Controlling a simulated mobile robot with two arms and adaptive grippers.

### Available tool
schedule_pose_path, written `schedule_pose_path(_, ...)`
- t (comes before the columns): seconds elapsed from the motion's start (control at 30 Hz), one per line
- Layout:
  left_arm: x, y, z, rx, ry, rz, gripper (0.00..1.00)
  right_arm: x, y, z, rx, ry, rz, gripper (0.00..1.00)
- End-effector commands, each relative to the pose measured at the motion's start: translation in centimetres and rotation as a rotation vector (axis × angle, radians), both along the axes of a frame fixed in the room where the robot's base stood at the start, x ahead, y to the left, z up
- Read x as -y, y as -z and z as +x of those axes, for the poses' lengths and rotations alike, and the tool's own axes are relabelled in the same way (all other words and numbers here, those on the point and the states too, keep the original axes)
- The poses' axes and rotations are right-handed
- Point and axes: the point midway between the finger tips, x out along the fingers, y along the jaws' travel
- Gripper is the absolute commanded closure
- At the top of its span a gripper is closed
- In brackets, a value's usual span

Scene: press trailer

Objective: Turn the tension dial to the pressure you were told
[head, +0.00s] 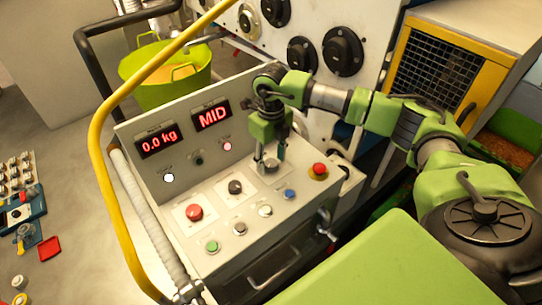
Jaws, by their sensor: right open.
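The control console (155,190) has a sloped panel with several knobs and buttons. My right gripper (270,158) points down over the panel's upper right part, its fingers apart on either side of a small grey knob (271,166). I cannot tell whether the fingers touch it. A black knob (235,187) and a red button (194,211) sit on pale plates to the left. The labels are too small to read, so I cannot tell for sure which one is the tension dial. One display (212,117) reads MID, the other (158,140) 0.0 kg. My left gripper is out of view.
A yellow rail (105,200) curves along the console's left side. A crank handle (325,225) sticks out at the front right. A green tub (168,85) stands behind.

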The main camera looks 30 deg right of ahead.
Motion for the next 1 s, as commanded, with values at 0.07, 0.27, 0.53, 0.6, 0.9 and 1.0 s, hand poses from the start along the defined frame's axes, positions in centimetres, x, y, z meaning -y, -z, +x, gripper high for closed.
schedule_pose_path(0.07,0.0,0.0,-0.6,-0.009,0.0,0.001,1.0,0.0,0.1,0.0,0.0,-0.001,0.0,0.55)
schedule_pose_path(0.27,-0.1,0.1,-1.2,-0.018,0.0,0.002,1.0,0.0,0.1,0.0,0.0,-0.001,0.0,0.57)
schedule_pose_path(0.53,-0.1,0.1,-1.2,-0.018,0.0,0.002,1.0,0.0,0.1,0.0,0.0,0.0,0.0,0.93)
schedule_pose_path(0.6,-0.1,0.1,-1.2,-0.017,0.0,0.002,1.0,0.0,0.1,0.0,0.0,0.003,0.0,0.93)
schedule_pose_path(0.9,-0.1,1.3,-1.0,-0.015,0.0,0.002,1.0,0.0,0.4,0.0,-0.001,0.105,-0.001,0.93)
schedule_pose_path(1.0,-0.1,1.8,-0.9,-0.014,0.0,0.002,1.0,0.0,0.4,0.0,0.0,0.171,0.0,0.93)
